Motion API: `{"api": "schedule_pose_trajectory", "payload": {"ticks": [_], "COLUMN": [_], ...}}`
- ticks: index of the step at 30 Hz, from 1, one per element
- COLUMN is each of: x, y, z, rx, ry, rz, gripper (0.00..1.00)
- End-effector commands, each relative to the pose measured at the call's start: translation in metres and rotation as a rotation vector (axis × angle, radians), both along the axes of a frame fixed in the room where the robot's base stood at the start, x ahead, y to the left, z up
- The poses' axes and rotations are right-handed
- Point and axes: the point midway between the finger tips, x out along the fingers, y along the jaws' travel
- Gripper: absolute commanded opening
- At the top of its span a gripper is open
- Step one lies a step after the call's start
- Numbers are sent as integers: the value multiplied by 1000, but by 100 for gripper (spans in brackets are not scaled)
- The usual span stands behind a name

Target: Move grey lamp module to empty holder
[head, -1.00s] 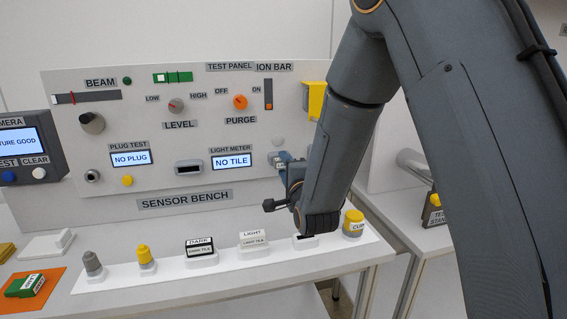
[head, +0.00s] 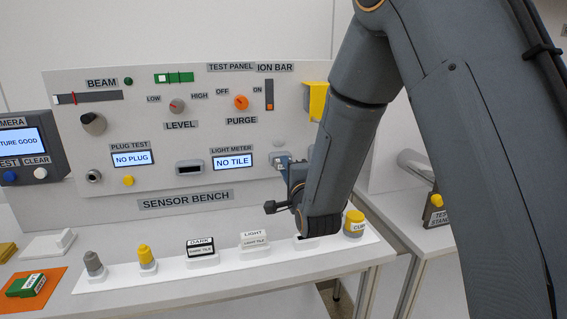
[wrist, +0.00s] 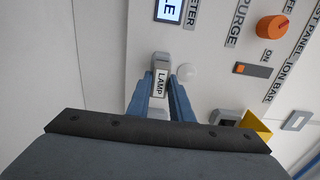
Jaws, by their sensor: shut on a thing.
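The grey lamp module (wrist: 159,82) carries a white LAMP label and sits between the blue fingers of my gripper (wrist: 162,88) in the wrist view. The fingers are shut on it, close in front of the panel. In the head view my gripper (head: 281,165) is at the panel's lower right, just right of the light meter, partly hidden by my arm. I cannot tell whether the module touches the panel or sits in a holder. A grey socket-like part (wrist: 228,117) shows beside the yellow hood in the wrist view; whether it is the empty holder is unclear.
A pale round knob (wrist: 185,72) is right beside the module. The yellow hood (head: 316,101) juts from the panel above my gripper. Below, a white strip (head: 122,275) holds plugs, the dark tile (head: 201,247), the light tile (head: 254,241) and a yellow-topped cup (head: 354,222).

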Motion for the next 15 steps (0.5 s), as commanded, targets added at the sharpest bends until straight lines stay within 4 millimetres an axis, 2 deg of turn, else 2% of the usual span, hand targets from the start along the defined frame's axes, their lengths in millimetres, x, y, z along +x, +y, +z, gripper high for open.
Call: {"api": "schedule_pose_trajectory", "payload": {"ticks": [15], "x": [-6], "y": [-2], "z": [0], "rx": [0], "ry": [-1], "rz": [0], "gripper": [0]}}
